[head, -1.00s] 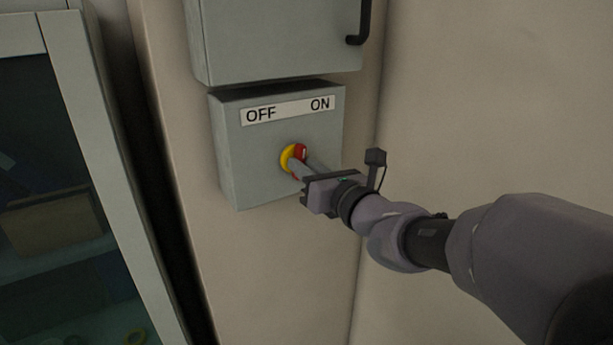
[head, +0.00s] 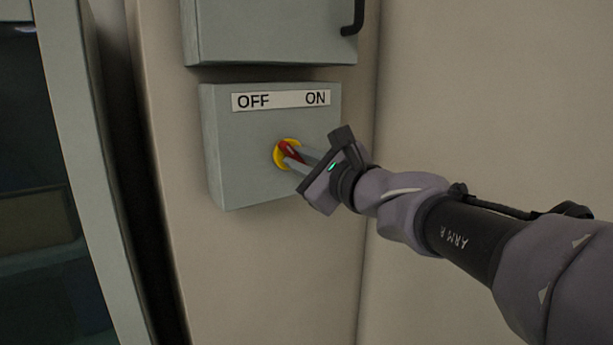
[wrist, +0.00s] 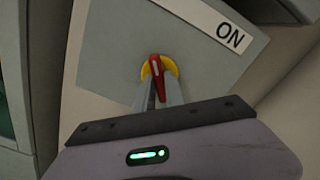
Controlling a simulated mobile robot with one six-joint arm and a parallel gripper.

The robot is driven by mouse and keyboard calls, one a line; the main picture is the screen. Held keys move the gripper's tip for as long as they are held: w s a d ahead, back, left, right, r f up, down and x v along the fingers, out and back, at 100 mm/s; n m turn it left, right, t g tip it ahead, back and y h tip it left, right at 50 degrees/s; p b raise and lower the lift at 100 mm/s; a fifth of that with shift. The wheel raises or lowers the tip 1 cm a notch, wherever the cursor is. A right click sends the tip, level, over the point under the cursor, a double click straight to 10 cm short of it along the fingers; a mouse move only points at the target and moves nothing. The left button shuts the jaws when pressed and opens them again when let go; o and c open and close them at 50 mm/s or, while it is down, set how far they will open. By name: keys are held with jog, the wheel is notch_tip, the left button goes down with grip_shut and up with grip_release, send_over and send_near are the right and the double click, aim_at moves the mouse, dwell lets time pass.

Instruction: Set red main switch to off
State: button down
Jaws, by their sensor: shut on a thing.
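The red main switch (head: 290,150) is a red handle on a yellow disc, on the front of a grey box (head: 235,160). A label strip (head: 282,100) above it reads OFF at left and ON at right. In the head view the handle's upper end tilts up and left, towards the OFF side. My gripper (head: 296,162) is shut on the handle, a finger on each side.
Another grey box (head: 270,35) with a black handle (head: 352,17) hangs just above. A cabinet with a dark glass front (head: 45,170) stands at the left. A beige wall (head: 480,90) fills the right, with free room in front.

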jog(key=shift+n+b, duration=0.55)
jog(key=shift+n, duration=0.05)
jog(key=c, duration=1.4)
grip_release()
jog(key=v, duration=1.7)
jog(key=shift+s+d, duration=0.15)
